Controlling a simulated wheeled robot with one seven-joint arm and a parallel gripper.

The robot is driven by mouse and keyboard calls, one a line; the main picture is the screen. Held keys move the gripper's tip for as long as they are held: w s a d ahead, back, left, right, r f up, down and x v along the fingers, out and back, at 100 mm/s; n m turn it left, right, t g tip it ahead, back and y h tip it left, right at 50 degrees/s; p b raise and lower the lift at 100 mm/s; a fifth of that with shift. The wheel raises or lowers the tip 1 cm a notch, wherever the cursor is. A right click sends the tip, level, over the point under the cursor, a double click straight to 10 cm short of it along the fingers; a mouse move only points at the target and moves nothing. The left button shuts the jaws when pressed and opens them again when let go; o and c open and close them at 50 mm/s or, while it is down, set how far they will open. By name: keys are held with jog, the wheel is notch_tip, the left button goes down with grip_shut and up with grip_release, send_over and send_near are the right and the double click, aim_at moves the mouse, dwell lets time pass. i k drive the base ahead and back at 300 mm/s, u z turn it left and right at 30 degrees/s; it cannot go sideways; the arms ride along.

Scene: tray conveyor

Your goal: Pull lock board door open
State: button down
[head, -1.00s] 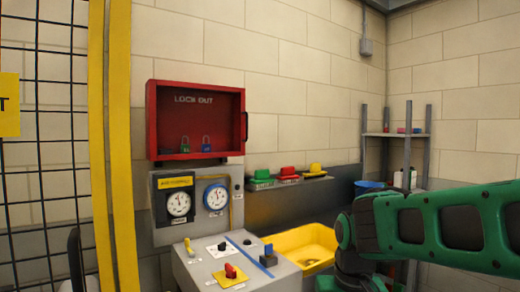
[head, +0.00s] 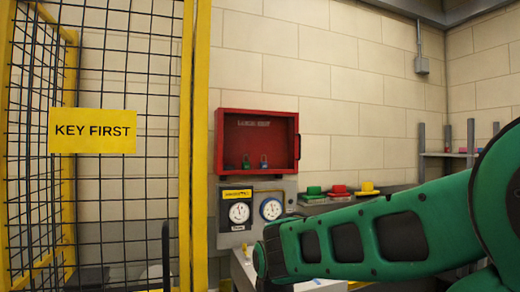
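The red lock board (head: 223,148) hangs on the wall in the middle of the head view, with faint "LOCK OUT" lettering inside. Two small padlocks, one green (head: 246,164) and one blue (head: 263,163), sit at its bottom. A dark handle (head: 299,147) shows at its right edge. The front looks see-through or bare; I cannot tell how the door stands. My green arm reaches in from the right, below and in front of the board. My gripper is not in view.
A yellow-framed mesh fence (head: 120,195) with a "KEY FIRST" sign (head: 93,131) fills the left. Gauges (head: 239,212) sit below the board. Green, red and yellow items (head: 340,190) stand on a ledge to the right. My arm hides much of the console.

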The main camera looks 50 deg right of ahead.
aim_at(221, 110)
jog(key=u, duration=1.3)
jog(key=k, duration=1.25)
jog(key=z, duration=2.3)
jog(key=i, duration=1)
jog(key=u, duration=0.05)
